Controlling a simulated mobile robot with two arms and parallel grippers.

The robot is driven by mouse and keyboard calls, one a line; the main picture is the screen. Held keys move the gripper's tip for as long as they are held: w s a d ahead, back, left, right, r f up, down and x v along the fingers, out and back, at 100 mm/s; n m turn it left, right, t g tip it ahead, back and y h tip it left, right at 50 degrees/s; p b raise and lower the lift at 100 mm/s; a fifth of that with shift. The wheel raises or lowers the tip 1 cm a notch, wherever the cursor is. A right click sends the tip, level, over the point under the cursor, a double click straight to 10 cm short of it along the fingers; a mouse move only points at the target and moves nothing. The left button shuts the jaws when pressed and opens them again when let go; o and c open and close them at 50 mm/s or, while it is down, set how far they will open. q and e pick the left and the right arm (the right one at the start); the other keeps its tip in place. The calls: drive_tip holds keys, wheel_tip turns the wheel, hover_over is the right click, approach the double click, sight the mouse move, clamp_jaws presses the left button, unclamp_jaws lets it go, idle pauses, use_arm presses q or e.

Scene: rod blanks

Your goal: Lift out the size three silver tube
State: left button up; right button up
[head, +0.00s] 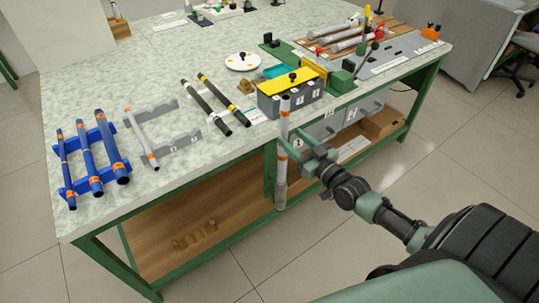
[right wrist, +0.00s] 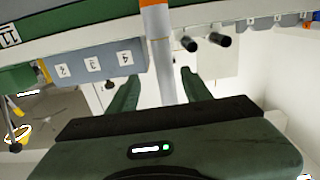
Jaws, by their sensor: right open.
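A silver tube (head: 283,175) with orange bands is upright in front of the table's front edge, its lower end below the tabletop. In the right wrist view the tube (right wrist: 161,55) runs between the fingers. My right gripper (head: 300,148) is open around it, with a visible gap on each side in the wrist view (right wrist: 160,88). What bears the tube is not clear, and I cannot read a size on it. Another silver tube (head: 141,138) with orange bands lies in a grey rack (head: 180,142) with numbered slots. My left gripper is not in view.
Blue tubes (head: 84,150) lie on a blue rack at the left. Two black tubes (head: 205,108) lie mid-table. A grey numbered box (head: 290,103) with a yellow top stands behind the upright tube. Green fixtures and more tubes fill the right end.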

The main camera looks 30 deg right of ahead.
drive_tip(key=w, duration=0.2)
drive_tip(key=w+a, duration=0.1)
drive_tip(key=w, duration=0.4)
drive_tip(key=shift+a+f, duration=0.15)
drive_tip(key=shift+f, duration=0.25)
clamp_jaws()
